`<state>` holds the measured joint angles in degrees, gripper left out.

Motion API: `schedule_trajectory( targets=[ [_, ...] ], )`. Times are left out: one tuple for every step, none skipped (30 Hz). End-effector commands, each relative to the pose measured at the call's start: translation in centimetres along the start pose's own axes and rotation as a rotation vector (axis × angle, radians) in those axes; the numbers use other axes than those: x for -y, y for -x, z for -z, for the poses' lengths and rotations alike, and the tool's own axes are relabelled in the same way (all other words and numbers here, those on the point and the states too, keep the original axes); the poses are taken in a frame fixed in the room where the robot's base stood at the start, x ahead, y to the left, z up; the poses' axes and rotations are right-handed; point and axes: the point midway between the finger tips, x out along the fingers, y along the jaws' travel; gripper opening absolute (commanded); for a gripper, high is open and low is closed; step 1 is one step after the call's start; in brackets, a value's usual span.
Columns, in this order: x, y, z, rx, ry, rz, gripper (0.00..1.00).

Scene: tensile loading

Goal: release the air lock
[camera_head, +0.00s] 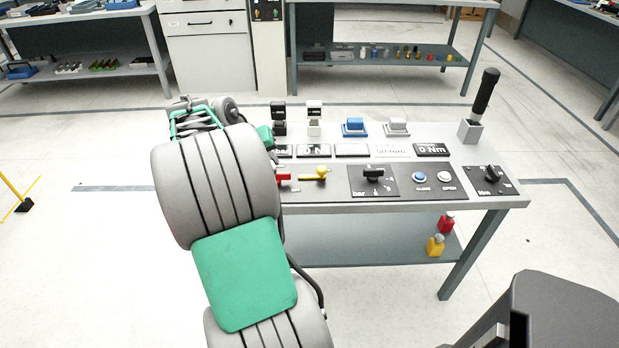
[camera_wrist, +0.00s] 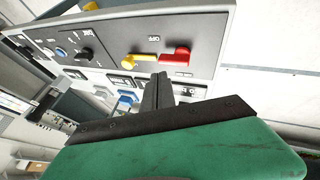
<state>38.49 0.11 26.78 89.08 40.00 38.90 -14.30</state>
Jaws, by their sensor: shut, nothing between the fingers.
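A red lever (camera_head: 284,176) and a yellow lever (camera_head: 314,174) sit side by side on the front panel of the grey console table (camera_head: 400,206). In the wrist view the red lever (camera_wrist: 178,57) and the yellow lever (camera_wrist: 140,59) lie almost in line, with their ends close together. I cannot tell from the frames which one is the air lock. My gripper (camera_wrist: 158,88) is shut and empty, its fingers pointing toward the panel near the two levers. Contact cannot be told. In the head view my arm hides the gripper and the console's left end.
Right of the levers are a black bar knob (camera_head: 373,173), a blue button (camera_head: 419,177), a white button (camera_head: 444,177) and an Nm knob (camera_head: 490,174). A tall black-handled joystick (camera_head: 485,95) stands at the back right. Red and yellow bottles stand on the lower shelf.

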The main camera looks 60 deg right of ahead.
Motion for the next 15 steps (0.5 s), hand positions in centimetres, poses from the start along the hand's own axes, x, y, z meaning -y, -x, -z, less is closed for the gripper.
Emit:
schedule_trajectory(
  targets=[
    [-1.2, -1.4, 0.1, 0.009, -0.026, -0.029, 0.0],
    [-1.8, -1.8, 0.3, 0.012, -0.035, -0.041, 0.0],
    [-2.2, -2.0, 0.3, 0.013, -0.041, -0.05, 0.0],
    [-2.4, -2.1, 0.4, 0.014, -0.044, -0.053, 0.0],
    [-2.4, -2.0, 0.4, 0.013, -0.044, -0.054, 0.0],
    [-2.4, -2.0, 0.4, 0.013, -0.044, -0.053, 0.0],
    [-2.4, -1.9, 0.4, 0.013, -0.044, -0.053, 0.0],
    [-2.4, -1.9, 0.4, 0.013, -0.044, -0.053, 0.0],
    [-2.4, -1.9, 0.4, 0.013, -0.044, -0.052, 0.0],
    [-2.4, -1.9, 0.4, 0.013, -0.044, -0.052, 0.0],
    [-2.4, -1.9, 0.4, 0.013, -0.044, -0.052, 0.0],
    [-2.4, -2.0, 0.4, 0.013, -0.044, -0.052, 0.0],
    [-2.4, -2.1, 0.4, 0.013, -0.044, -0.052, 0.0],
    [-2.4, -2.4, 0.4, 0.013, -0.044, -0.052, 0.0],
    [-2.4, -2.8, 0.4, 0.014, -0.044, -0.052, 0.0]
  ],
)
